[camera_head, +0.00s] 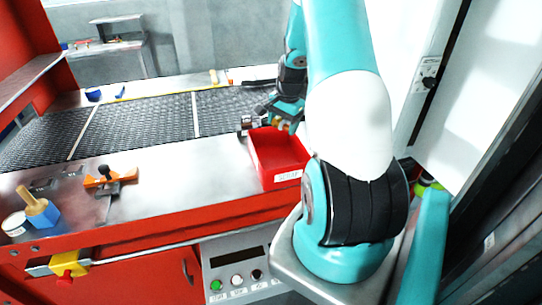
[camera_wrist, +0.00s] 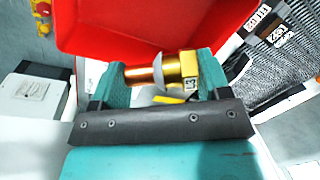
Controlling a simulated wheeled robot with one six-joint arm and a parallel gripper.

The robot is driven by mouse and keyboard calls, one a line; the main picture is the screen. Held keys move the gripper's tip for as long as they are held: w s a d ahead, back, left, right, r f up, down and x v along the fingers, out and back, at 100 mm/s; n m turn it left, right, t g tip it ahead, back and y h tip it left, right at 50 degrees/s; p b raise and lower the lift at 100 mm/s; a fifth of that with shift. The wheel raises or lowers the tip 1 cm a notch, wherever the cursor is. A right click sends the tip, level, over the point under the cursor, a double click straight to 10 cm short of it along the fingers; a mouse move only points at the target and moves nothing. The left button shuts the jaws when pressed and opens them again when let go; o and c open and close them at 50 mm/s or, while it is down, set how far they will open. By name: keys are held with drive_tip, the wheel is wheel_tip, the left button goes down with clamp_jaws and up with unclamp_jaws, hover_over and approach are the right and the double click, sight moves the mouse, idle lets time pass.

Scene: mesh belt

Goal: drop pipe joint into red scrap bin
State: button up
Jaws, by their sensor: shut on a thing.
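My gripper (camera_wrist: 165,78) is shut on a brass-coloured pipe joint (camera_wrist: 176,71), which lies crosswise between the two teal fingers in the wrist view. The joint has a round shank, a pale ring and a blocky end with a small dark-and-white mark. The red scrap bin (camera_wrist: 130,25) fills the upper middle of the wrist view, just beyond the fingertips. In the head view the red bin (camera_head: 280,170) stands on the bench with a white label on its front. My gripper (camera_head: 283,118) is at the bin's far edge there; the joint is hard to make out. The bin looks empty.
A dark mesh belt (camera_head: 150,122) runs behind the metal bench top. An orange clamp-like tool (camera_head: 104,178), a blue block with a wooden handle (camera_head: 40,208) and a white tub (camera_head: 15,225) sit at the left.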

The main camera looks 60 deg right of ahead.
drive_tip(key=shift+a+f, duration=0.1)
drive_tip(key=shift+f, duration=0.2)
drive_tip(key=f+b, duration=0.4)
drive_tip(key=f, duration=0.1)
drive_tip(key=shift+s+d+f, duration=0.1)
drive_tip(key=shift+s+d, duration=0.1)
drive_tip(key=shift+d, duration=0.15)
drive_tip(key=o, duration=1.1)
drive_tip(key=r+b, duration=0.1)
drive_tip(key=r, duration=0.4)
drive_tip(key=s+r+b, duration=0.1)
drive_tip(key=r, duration=0.5)
drive_tip(key=s+r+b, duration=0.1)
drive_tip(key=r, duration=0.5)
drive_tip(key=shift+s+a+r+b, duration=0.15)
drive_tip(key=shift+b, duration=0.15)
